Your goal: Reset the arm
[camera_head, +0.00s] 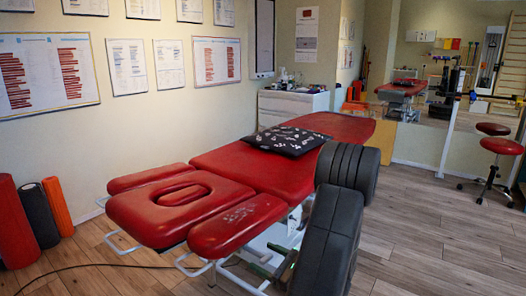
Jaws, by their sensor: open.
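No object is named by the task. A red padded treatment table (268,165) stands in the middle of the view, with a black patterned pillow (286,140) on it.
Rolls (38,215) stand at the left wall. A red stool (500,145) is at the right. The wooden floor (430,235) at lower right is clear.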

